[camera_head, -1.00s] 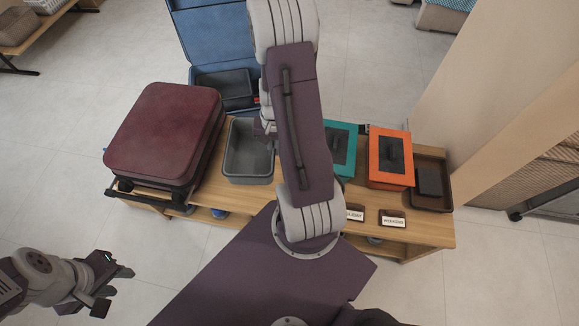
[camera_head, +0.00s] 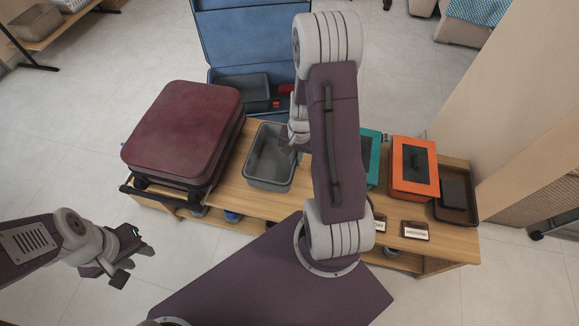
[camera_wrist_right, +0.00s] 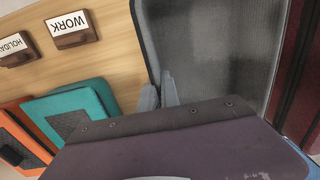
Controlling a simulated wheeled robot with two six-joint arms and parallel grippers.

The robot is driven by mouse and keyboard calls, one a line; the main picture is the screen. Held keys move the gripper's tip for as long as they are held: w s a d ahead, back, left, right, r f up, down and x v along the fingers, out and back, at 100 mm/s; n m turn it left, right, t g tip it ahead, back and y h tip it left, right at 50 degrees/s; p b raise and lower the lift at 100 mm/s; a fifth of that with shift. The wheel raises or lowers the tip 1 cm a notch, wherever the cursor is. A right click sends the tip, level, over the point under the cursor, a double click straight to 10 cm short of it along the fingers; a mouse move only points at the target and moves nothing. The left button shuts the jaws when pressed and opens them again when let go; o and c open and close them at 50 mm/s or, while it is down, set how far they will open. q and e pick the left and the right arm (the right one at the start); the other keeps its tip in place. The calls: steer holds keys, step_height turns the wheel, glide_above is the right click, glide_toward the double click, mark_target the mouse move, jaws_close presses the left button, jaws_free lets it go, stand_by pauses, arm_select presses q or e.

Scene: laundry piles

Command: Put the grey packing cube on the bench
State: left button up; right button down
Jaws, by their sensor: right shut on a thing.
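The grey packing cube (camera_head: 262,181) is open-topped and sits at the bench between the maroon suitcase and my right arm. Whether its base touches the bench (camera_head: 236,196) cannot be told. My right gripper (camera_head: 290,143) is at its right wall, partly hidden by my arm in the head view. In the right wrist view my right fingers (camera_wrist_right: 161,94) are shut on the edge of the grey cube (camera_wrist_right: 205,45), whose inside looks like mesh. My left gripper (camera_head: 134,257) is open and empty, over the floor at lower left.
A teal cube (camera_head: 372,147), orange cube (camera_head: 413,165) and brown tray (camera_head: 455,203) are to the right, with label stands (camera_head: 415,230) in front. An open blue suitcase (camera_head: 250,40) behind holds a dark grey box (camera_head: 243,91).

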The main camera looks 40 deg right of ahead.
mark_target(288, 163)
steer(key=w+f, duration=0.1)
steer(key=w+a+f, duration=0.1)
steer(key=w, duration=0.1)
steer(key=shift+a+b, duration=0.2)
steer(key=shift+b, duration=0.1)
step_height(288, 163, down, 4)
steer(key=shift+f+b, duration=0.1)
steer(key=shift+b, duration=1.15)
steer(key=shift+s, duration=0.1)
steer(key=c, duration=2)
jaws_free()
steer(key=o, duration=0.4)
